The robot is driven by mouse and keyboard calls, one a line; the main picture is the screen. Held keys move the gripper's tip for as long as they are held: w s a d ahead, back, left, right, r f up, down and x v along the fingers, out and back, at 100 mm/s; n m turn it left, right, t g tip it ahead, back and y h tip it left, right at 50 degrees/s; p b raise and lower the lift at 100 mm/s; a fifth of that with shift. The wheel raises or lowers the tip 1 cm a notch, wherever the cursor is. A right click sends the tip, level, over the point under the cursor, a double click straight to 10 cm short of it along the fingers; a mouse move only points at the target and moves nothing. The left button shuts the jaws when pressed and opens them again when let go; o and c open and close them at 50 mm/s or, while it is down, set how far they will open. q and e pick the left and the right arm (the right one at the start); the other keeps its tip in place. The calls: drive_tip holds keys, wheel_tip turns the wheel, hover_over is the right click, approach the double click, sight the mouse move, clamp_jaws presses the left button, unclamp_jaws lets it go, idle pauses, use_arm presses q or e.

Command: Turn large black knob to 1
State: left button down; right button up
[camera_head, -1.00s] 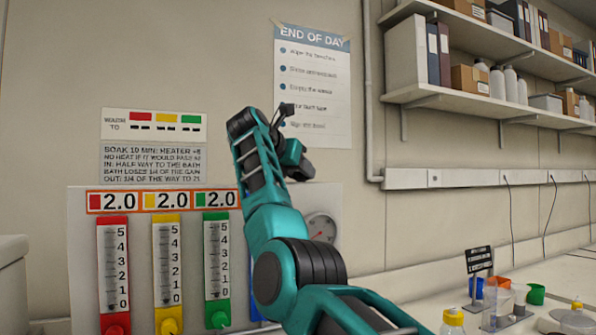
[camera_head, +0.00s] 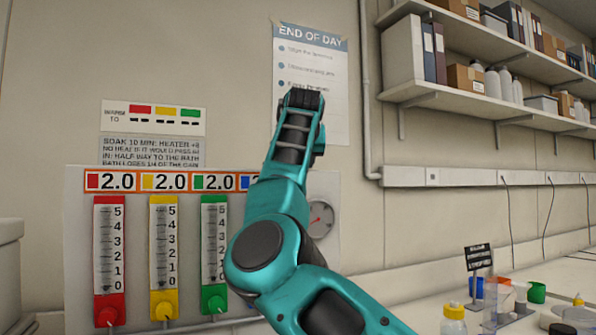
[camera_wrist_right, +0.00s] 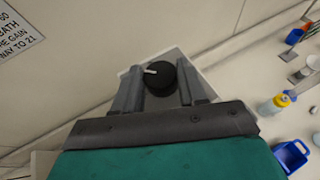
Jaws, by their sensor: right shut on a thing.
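The large black knob (camera_wrist_right: 160,78), with a white pointer mark, sits on a pale plate in the right wrist view. Its pointer lies toward the left of that picture. My right gripper (camera_wrist_right: 158,68) has one finger on either side of the knob and is shut on it. In the head view my right arm rises through the middle and hides the knob and the gripper. My left gripper is in neither view.
A panel (camera_head: 75,240) with red, yellow and green scales, each reading 2.0, stands left of my arm. A round gauge (camera_head: 321,218) with a red needle is just right of it. Bottles and cups stand on the bench (camera_head: 400,300) at lower right.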

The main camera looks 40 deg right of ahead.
drive_tip(key=n+t+y, duration=0.1)
drive_tip(key=n+t+y+b, duration=0.1)
drive_tip(key=n+y, duration=0.1)
drive_tip(key=shift+s+d, duration=0.15)
drive_tip(key=n+y, duration=0.1)
drive_tip(key=n+t+y, duration=0.1)
drive_tip(key=y, duration=0.1)
drive_tip(key=shift+d+r+n, duration=0.1)
drive_tip(key=shift+d+n, duration=0.1)
drive_tip(key=shift+n, duration=0.1)
drive_tip(key=shift+n+y+p, duration=0.3)
drive_tip(key=shift+n+y, duration=0.4)
drive_tip(key=shift+y, duration=0.1)
drive_tip(key=shift+d+n+y+p, duration=0.15)
drive_tip(key=shift+n+y+p, duration=0.3)
drive_tip(key=shift+n+y, duration=0.55)
drive_tip(key=shift+y, duration=0.2)
drive_tip(key=o, duration=1.1)
drive_tip(key=shift+c, duration=0.2)
drive_tip(key=shift+s, duration=0.1)
